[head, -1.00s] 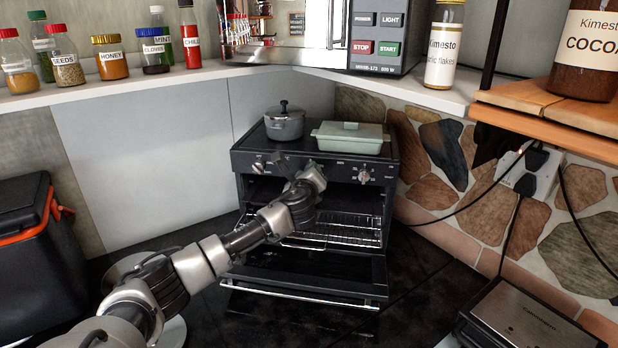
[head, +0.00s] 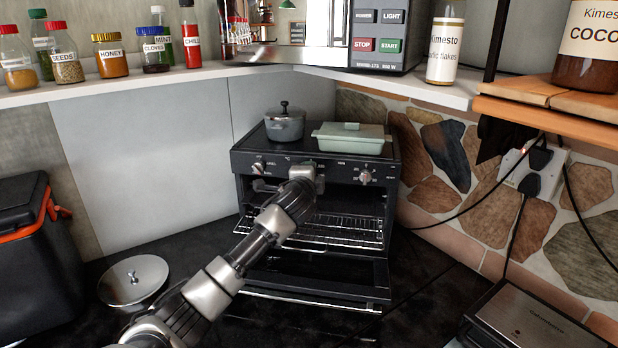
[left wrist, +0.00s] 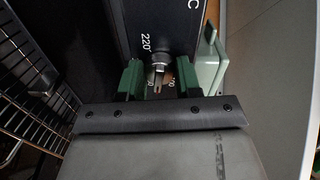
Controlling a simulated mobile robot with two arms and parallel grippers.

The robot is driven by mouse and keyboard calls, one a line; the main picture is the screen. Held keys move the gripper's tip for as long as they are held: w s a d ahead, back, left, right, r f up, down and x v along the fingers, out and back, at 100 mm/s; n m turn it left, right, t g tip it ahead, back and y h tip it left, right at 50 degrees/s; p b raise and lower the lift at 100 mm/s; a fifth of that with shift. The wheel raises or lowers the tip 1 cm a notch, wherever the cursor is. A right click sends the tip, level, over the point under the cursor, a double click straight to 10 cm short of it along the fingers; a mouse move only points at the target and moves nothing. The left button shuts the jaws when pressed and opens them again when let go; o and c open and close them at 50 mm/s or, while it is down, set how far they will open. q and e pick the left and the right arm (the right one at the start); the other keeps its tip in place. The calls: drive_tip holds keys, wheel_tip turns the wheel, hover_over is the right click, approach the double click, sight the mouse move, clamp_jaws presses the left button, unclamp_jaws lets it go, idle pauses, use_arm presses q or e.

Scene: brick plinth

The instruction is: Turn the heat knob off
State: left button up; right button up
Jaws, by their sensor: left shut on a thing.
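The heat knob (left wrist: 157,72), a small metallic knob by the "220" and "C" marks, is on the dark front panel of the small oven (head: 340,172). In the head view my arm hides it. My left gripper (head: 306,172) is at the middle of that panel. In the left wrist view its green fingers (left wrist: 158,78) stand on both sides of the knob, shut on it. Another knob (head: 364,177) shows at the panel's right. My right gripper is not in view.
The oven door (head: 315,275) hangs open below a wire rack (head: 345,230). A grey pot (head: 285,125) and a green casserole (head: 348,138) stand on top; the casserole is close beside the fingers in the wrist view.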

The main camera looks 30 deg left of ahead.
use_arm(q)
drive_tip(key=n+b, duration=0.1)
drive_tip(key=n, duration=0.3)
drive_tip(key=shift+f+h, duration=0.15)
drive_tip(key=shift+h, duration=0.15)
drive_tip(key=n, duration=0.5)
drive_tip(key=shift+n+t+b, duration=0.3)
drive_tip(key=shift+b, duration=0.05)
drive_tip(key=n, duration=0.4)
drive_tip(key=shift+f, duration=0.1)
drive_tip(key=shift+n+t+h, duration=0.3)
drive_tip(key=shift+n+t, duration=0.1)
drive_tip(key=shift+n, duration=2)
drive_tip(key=o, duration=0.9)
drive_tip(key=shift+s, duration=0.1)
